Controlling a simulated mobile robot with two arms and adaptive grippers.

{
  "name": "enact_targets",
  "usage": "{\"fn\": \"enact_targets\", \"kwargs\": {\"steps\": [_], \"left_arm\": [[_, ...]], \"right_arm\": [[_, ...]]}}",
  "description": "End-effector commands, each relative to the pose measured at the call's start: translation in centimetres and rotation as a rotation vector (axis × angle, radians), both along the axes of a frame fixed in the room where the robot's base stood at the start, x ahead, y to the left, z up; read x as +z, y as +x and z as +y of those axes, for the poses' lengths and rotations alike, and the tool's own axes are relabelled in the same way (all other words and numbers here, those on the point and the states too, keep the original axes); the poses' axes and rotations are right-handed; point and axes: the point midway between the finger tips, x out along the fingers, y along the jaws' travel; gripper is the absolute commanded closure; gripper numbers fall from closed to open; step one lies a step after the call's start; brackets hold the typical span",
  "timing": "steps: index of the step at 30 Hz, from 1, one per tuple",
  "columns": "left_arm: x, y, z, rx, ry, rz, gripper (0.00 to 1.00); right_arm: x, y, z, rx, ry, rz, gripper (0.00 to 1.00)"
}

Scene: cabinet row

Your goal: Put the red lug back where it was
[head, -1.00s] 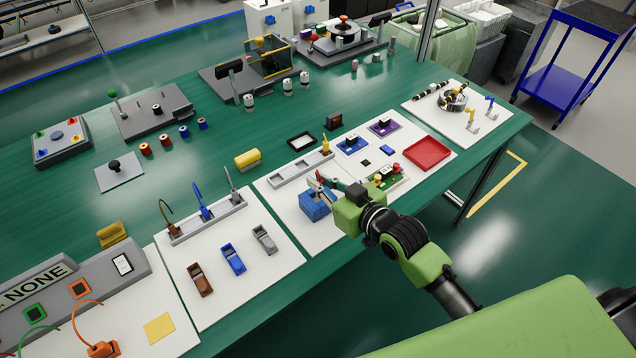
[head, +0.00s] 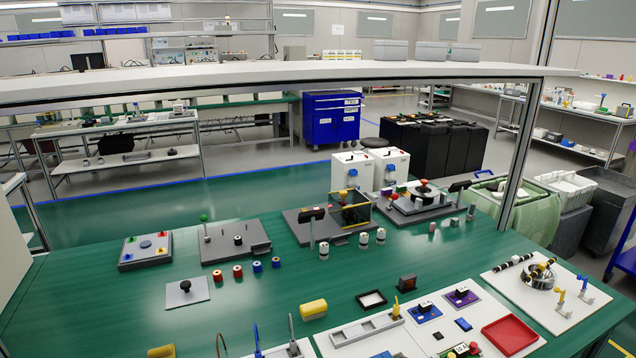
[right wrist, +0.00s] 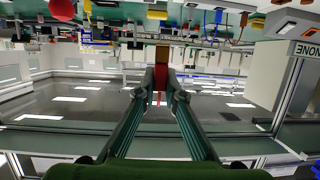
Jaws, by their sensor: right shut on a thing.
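In the right wrist view, which appears upside down, my right gripper (right wrist: 161,88) is shut on a narrow red piece, the red lug (right wrist: 161,76). The lug sits between the two fingertips, and the fingers hide part of it. My right gripper and the lug do not show in the head view. A blue block (head: 382,355) is cut off by the bottom edge of the head view. My left gripper is in neither view.
The green bench (head: 270,305) holds a red tray (head: 510,335), a yellow cylinder (head: 313,309), a black frame (head: 372,299) and a grey slotted rack (head: 365,329). A white shelf (head: 290,74) spans above the bench's far side. Bare green surface lies around the yellow cylinder.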

Motion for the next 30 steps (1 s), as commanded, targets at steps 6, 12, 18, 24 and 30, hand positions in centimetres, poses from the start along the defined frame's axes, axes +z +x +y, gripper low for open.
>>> {"fn": "enact_targets", "kwargs": {"steps": [6,12,18,24,30], "left_arm": [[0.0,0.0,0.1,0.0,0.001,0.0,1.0],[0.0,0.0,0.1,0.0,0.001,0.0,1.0],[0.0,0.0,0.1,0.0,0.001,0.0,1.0],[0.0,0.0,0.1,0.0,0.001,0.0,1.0],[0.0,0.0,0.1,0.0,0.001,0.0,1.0]], "right_arm": [[-1.3,-1.0,-1.1,0.107,-0.006,0.003,1.0],[-1.4,-1.8,-1.9,0.205,-0.006,0.001,1.0],[-0.6,-2.5,-2.7,0.298,-0.004,0.0,1.0],[2.0,-3.3,-3.7,0.425,-0.008,-0.003,1.0],[5.4,-3.9,-4.1,0.532,-0.009,0.001,1.0]]}}
